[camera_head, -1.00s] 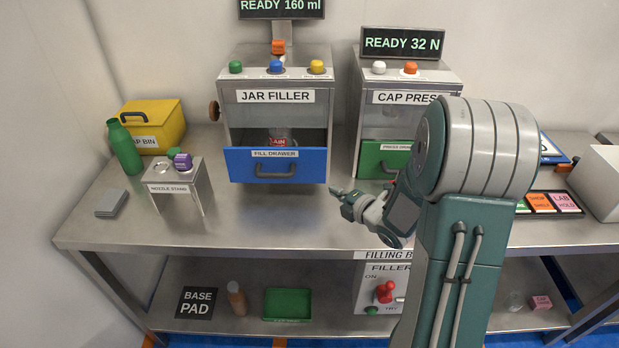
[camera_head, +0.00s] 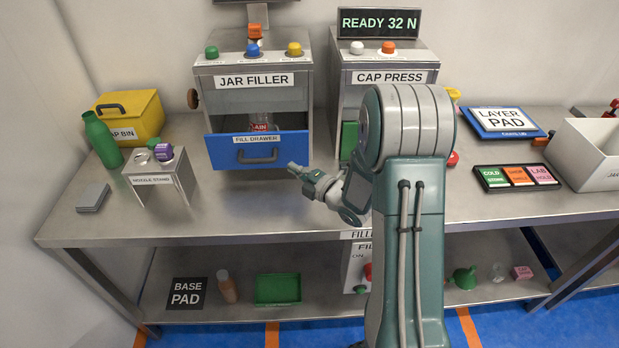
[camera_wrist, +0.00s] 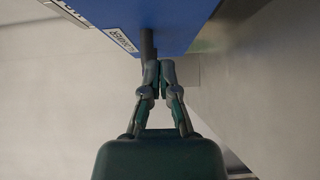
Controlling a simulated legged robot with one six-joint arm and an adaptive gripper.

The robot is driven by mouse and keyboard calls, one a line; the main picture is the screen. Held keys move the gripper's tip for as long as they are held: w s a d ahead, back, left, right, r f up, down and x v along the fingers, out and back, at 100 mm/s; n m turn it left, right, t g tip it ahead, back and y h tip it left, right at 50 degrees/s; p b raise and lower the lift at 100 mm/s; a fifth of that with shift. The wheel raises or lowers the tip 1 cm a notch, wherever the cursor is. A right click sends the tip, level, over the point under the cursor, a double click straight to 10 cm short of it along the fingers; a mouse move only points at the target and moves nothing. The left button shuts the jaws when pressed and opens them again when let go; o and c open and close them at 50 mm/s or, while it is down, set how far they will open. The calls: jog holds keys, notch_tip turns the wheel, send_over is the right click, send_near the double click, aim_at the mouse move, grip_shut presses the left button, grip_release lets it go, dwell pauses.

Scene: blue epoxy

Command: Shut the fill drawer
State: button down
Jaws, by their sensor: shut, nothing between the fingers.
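The blue fill drawer (camera_head: 225,152) stands pulled out from the jar filler (camera_head: 290,98), with a dark handle (camera_head: 257,159) on its front. A clear jar with a red label (camera_head: 260,124) shows inside it. My gripper (camera_head: 291,166) is shut and empty, just right of the handle and near the drawer's front. In the wrist view the shut fingertips (camera_wrist: 159,66) are beside the dark handle (camera_wrist: 148,44), under the blue drawer front (camera_wrist: 178,24). I cannot tell whether they touch it.
The cap press (camera_head: 390,62) stands right of the filler, partly hidden by my arm. The needle stand (camera_head: 160,180), green bottle (camera_head: 102,138) and yellow cap bin (camera_head: 135,115) are at the left. The bench top before the drawer is clear.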

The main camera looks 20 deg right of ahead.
aim_at(286, 154)
jog(key=shift+w+d, duration=0.35)
jog(key=shift+w, duration=0.55)
jog(key=shift+w+d, duration=0.3)
jog(key=shift+w, duration=0.6)
